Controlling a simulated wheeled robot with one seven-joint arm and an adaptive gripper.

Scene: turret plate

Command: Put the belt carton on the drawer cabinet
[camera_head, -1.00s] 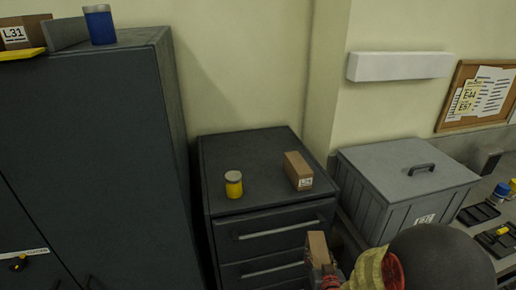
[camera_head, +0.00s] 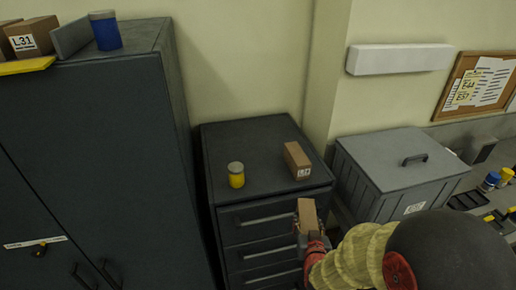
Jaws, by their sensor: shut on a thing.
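The drawer cabinet (camera_head: 262,150) is a dark, low unit with several drawers in the middle of the view. My gripper (camera_head: 310,236) is at its front right, in front of the drawers and partly hidden by my arm. It is shut on a small brown carton (camera_head: 307,213), which stands up from the jaws near the cabinet's front right edge. Another brown carton (camera_head: 297,160) with a white label lies on the cabinet top at the right. I cannot read the labels, so I cannot tell by print which is the belt carton.
A yellow jar (camera_head: 236,176) stands on the cabinet top at the front left. The top's back left and middle are clear. A tall dark cupboard (camera_head: 100,150) stands at the left, a grey lidded bin (camera_head: 390,185) at the right.

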